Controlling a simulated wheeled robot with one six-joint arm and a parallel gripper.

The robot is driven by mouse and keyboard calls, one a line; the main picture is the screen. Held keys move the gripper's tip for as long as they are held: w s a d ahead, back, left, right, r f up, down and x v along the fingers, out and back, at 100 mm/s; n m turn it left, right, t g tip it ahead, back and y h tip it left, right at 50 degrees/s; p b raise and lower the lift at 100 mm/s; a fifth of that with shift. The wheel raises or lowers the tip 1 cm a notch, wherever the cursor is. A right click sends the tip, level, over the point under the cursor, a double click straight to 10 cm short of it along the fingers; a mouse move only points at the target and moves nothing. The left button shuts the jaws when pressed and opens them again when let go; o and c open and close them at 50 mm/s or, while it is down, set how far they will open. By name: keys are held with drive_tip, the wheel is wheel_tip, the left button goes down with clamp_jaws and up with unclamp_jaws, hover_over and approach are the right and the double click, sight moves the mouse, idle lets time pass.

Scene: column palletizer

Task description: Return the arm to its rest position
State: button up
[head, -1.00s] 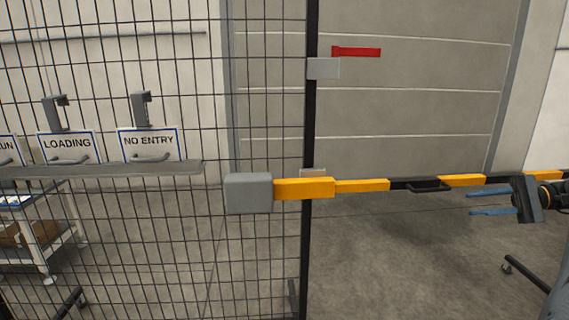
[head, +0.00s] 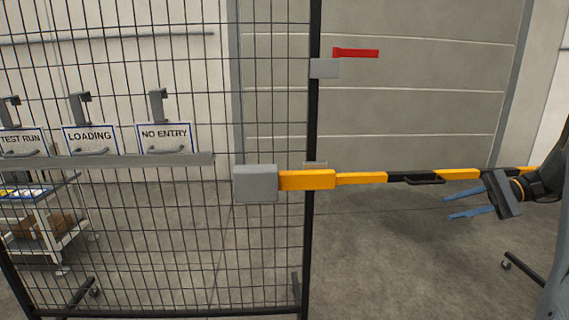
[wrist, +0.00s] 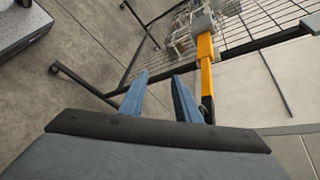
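My gripper (head: 466,205) is at the right of the head view, in front of the right part of the yellow and black barrier bar (head: 358,179). Its two blue fingers are apart with nothing between them. In the wrist view my gripper (wrist: 158,98) is also open and empty, its fingers pointing toward the floor and fence side. The barrier bar also shows in the wrist view (wrist: 206,75), beyond the right finger. My arm comes in from the right edge of the head view.
A wire mesh fence (head: 150,240) fills the left. Signs reading TEST RUN (head: 22,140), LOADING (head: 90,137) and NO ENTRY (head: 164,136) hang along a ledge (head: 110,160). A cart (head: 60,245) stands behind the fence.

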drive_tip(key=s+a+f+n+g+h, duration=0.1)
drive_tip(key=s+a+f+g+h, duration=0.15)
drive_tip(key=a, duration=0.75)
drive_tip(key=s+a+f+n+g+h, duration=0.1)
drive_tip(key=s+a+g+h, duration=0.15)
drive_tip(key=a, duration=0.75)
drive_tip(key=s+a+f+n+t+h, duration=0.1)
drive_tip(key=s+a+n+h, duration=0.3)
drive_tip(key=s, duration=0.6)
drive_tip(key=s+a+f+n+t+h, duration=0.1)
drive_tip(key=s+a+f+n+h, duration=0.2)
drive_tip(key=s+a, duration=0.4)
drive_tip(key=s+n+h, duration=0.1)
drive_tip(key=s, duration=0.3)
drive_tip(key=shift+a, duration=0.15)
